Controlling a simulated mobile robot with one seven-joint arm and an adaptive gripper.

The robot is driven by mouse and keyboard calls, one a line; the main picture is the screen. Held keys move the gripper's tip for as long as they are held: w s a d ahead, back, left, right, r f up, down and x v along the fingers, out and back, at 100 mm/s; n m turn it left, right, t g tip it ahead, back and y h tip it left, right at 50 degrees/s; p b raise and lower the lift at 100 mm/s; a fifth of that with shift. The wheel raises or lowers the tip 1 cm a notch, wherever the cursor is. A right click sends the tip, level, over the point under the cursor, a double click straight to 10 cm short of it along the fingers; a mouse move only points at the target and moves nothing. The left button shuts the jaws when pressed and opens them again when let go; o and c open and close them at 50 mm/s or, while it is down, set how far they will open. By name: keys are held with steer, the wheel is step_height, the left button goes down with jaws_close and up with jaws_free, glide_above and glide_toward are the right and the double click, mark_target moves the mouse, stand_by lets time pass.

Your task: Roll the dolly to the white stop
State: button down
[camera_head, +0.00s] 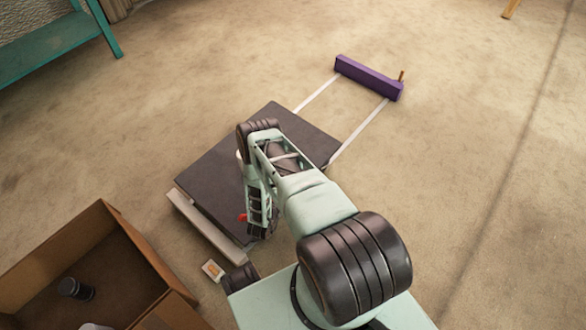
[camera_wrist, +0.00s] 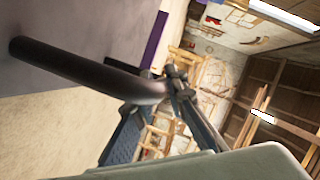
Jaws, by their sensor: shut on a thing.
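The dolly (camera_head: 215,175) is a flat dark-grey platform on the floor, partly hidden by my arm. A whitish bar, the white stop (camera_head: 203,226), lies along its near-left edge; I cannot tell whether the two touch. Two white rails (camera_head: 357,131) run from under the dolly's far side to a purple bar (camera_head: 365,76). In the wrist view, a dark curved handle (camera_wrist: 85,70) rises from the grey dolly surface (camera_wrist: 80,25) to my gripper (camera_wrist: 160,98). My gripper is shut on this handle. In the head view my arm hides the handle and the grip.
An open cardboard box (camera_head: 55,245) with a dark cylindrical object (camera_head: 75,289) inside stands at the lower left. A small pale block (camera_head: 213,270) lies near the white stop. A teal bench (camera_head: 45,45) stands at the upper left.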

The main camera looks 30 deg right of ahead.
steer(key=shift+s+a, duration=0.1)
steer(key=shift+a, duration=0.25)
steer(key=c, duration=1.9)
jaws_free()
steer(key=shift+c, duration=0.2)
steer(key=shift+d, duration=0.1)
steer(key=shift+r, duration=0.55)
step_height(320, 180, up, 7)
steer(key=shift+r, duration=1)
